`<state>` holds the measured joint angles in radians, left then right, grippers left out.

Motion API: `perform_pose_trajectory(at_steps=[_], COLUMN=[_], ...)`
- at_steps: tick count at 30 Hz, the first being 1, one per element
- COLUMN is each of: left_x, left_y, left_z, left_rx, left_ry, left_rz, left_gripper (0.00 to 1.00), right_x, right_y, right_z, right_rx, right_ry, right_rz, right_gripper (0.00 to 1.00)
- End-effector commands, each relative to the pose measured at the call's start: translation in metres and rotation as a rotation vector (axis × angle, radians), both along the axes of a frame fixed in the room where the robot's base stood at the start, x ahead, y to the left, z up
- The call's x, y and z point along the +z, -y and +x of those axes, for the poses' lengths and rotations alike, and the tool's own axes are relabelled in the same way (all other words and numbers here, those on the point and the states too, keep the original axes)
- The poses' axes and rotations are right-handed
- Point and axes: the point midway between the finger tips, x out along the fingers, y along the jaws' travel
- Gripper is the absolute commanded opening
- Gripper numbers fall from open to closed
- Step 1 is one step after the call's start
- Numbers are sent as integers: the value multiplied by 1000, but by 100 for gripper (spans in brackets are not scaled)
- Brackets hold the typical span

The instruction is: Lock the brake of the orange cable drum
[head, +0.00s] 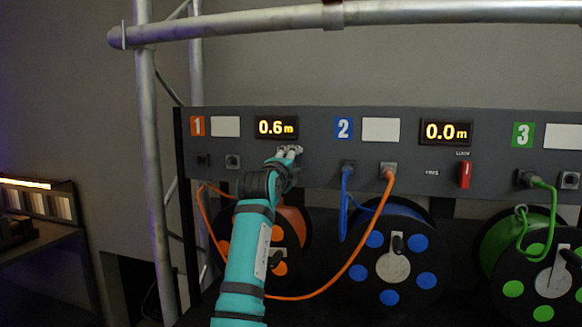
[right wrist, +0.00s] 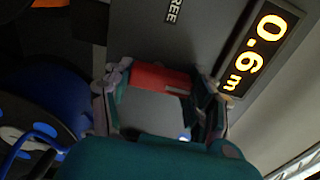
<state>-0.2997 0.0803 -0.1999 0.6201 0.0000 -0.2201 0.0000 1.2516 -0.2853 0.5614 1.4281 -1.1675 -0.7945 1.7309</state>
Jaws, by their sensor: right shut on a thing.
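The orange cable drum (head: 291,222) hangs below panel section 1, partly hidden behind my right arm. Its display (head: 276,128) reads 0.6 m. My right gripper (head: 289,151) is at the panel just below this display. In the right wrist view its fingers (right wrist: 160,95) are closed on both sides of the red brake lever (right wrist: 160,77), next to the display. A FREE label shows on the panel near the lever. The lever is hidden by my gripper in the head view, and its exact position is hard to tell. My left gripper is not in view.
The blue drum (head: 394,266) and green drum (head: 530,270) hang to the right. Another red lever (head: 465,175) stands upright under a LOCK label, below a 0.0 m display. An orange cable (head: 345,272) loops up to a panel socket. Truss tubes (head: 152,170) stand at left.

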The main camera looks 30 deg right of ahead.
Motion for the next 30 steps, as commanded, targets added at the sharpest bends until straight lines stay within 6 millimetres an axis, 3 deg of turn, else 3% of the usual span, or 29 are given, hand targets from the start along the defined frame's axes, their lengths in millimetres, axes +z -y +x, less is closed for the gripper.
perform_pose_trajectory(at_steps=[2,3,8,23,30], left_x=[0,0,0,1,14], left_y=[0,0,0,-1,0], left_z=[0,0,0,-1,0], left_rx=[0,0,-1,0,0], left_ry=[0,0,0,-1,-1], left_rz=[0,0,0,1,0], left_gripper=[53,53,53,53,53], right_x=[0,0,0,1,4], right_y=[0,0,0,0,-1], right_z=[0,0,0,0,1], right_rx=[1,1,1,0,0], right_ry=[5,5,3,-22,-241], right_rz=[4,4,3,-19,-204], right_gripper=[24,59,80,81,81])
